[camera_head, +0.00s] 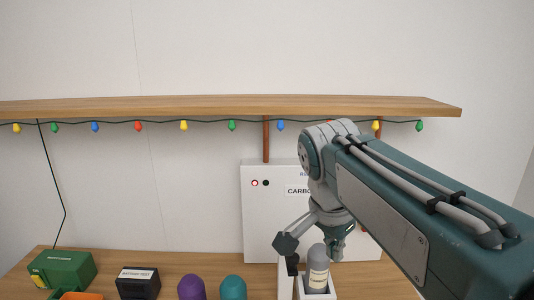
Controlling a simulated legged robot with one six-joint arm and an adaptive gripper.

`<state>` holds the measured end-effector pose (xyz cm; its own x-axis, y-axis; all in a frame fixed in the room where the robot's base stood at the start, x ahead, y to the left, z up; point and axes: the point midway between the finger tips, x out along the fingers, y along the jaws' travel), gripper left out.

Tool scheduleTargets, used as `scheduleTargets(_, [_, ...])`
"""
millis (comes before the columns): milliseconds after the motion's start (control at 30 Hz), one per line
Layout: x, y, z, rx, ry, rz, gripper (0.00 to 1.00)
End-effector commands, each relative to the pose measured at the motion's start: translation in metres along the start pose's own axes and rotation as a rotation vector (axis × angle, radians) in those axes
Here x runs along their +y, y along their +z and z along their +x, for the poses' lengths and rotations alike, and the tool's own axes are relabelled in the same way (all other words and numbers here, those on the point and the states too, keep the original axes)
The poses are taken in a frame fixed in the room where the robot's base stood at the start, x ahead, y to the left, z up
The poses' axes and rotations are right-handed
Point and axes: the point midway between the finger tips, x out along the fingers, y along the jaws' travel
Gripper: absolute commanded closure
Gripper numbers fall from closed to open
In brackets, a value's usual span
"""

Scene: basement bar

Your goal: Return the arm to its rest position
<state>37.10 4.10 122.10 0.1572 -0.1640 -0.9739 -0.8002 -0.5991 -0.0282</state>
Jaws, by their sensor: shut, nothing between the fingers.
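My arm reaches in from the lower right, bends at a joint in front of the white panel, and hangs down from there. My gripper (305,262) is at the end, low over the counter, and partly covers the panel. A grey bottle or cylinder with a pale label (317,270) stands in a white holder (330,288) just below and beside the gripper. I cannot tell whether the gripper touches it.
A wooden shelf (200,106) with coloured string lights spans the wall above. The white panel (262,215) stands behind my gripper. On the counter (105,262) are a green box (65,268), a black box (138,284), a purple object (192,288) and a teal object (233,289).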

Motion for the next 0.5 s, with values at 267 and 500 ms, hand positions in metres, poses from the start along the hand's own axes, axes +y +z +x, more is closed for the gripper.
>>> scheduleTargets(267, [0.055,0.020,0.031,0.030,-0.142,-0.347,1.00])
scheduleTargets(500, [0.095,0.043,0.065,0.116,-0.244,-0.633,1.00])
